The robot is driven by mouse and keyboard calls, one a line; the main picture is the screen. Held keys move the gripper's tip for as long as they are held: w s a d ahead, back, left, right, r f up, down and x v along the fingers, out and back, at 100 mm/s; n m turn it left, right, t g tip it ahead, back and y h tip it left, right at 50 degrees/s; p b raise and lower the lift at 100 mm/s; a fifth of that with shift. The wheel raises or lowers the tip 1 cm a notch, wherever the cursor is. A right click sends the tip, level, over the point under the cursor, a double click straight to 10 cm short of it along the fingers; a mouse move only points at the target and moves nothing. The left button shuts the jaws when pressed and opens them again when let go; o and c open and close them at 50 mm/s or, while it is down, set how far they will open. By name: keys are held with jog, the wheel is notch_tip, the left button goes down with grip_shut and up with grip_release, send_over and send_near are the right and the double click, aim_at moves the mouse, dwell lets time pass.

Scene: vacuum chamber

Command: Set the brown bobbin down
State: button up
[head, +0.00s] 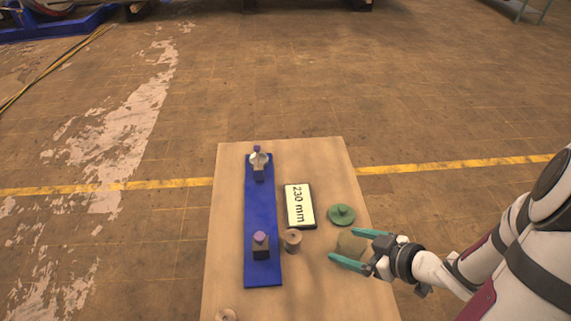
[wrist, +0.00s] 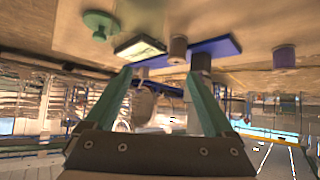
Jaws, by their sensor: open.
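A brown bobbin (head: 292,240) stands upright on the tabletop just right of the blue board's near half; in the wrist view it shows as a brown cylinder (wrist: 178,48). A second bobbin (head: 226,314) is at the near left of the tabletop, partly cut off by the frame, and also shows in the wrist view (wrist: 283,57). My gripper (head: 345,245) is open at the table's right side, right of the standing brown bobbin and apart from it.
The blue board (head: 262,210) carries two purple-topped posts, one far (head: 259,163) and one near (head: 260,245). The near right tabletop (head: 320,295) is clear.

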aim_at(297, 239)
jog(key=shift+n+y, duration=0.4)
jog(key=shift+y, duration=0.5)
jog(key=x, duration=0.3)
jog(key=s+a+x, duration=0.1)
jog(key=x, duration=0.6)
jog(key=shift+s+a, duration=0.15)
jog(key=shift+a, duration=0.25)
jog(key=x, duration=0.5)
jog(key=shift+a, duration=0.35)
grip_shut()
